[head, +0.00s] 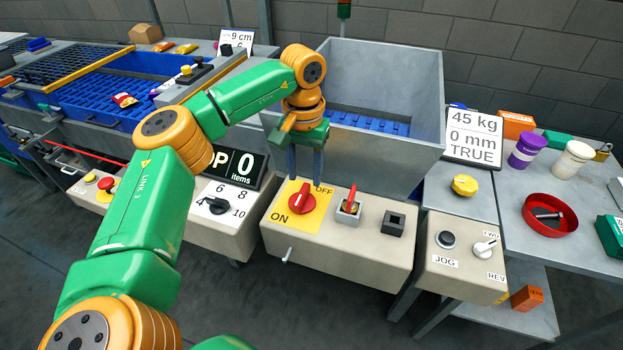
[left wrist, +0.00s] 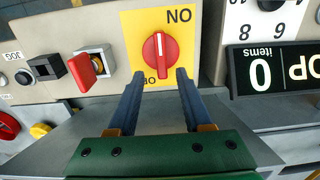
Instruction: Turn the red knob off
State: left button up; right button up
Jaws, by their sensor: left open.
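The red knob (head: 302,198) sits on a yellow plate (head: 318,212) marked ON at lower left and OFF at upper right, on the front of a beige control box. In the left wrist view the knob (left wrist: 160,55) shows upside down, its white line on the side towards the ON label. My left gripper (head: 305,176) is open, its two blue-grey fingers pointing down at the OFF side of the plate. In the left wrist view the fingertips (left wrist: 160,74) are spread to either side just short of the knob, with nothing between them. My right gripper is not in view.
A red toggle switch (head: 350,201) and a dark square socket (head: 394,223) are right of the knob on the same box. A black dial (head: 216,205) and the items display (head: 236,164) are to the left. A grey hopper (head: 385,95) stands behind.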

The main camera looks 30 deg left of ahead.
aim_at(302, 193)
pick_arm(q)
jog(key=f, duration=0.1)
jog(key=s+f, duration=0.2)
jog(key=shift+f, duration=0.25)
jog(key=shift+w+f, duration=0.2)
jog(key=shift+w, duration=0.2)
grip_shut()
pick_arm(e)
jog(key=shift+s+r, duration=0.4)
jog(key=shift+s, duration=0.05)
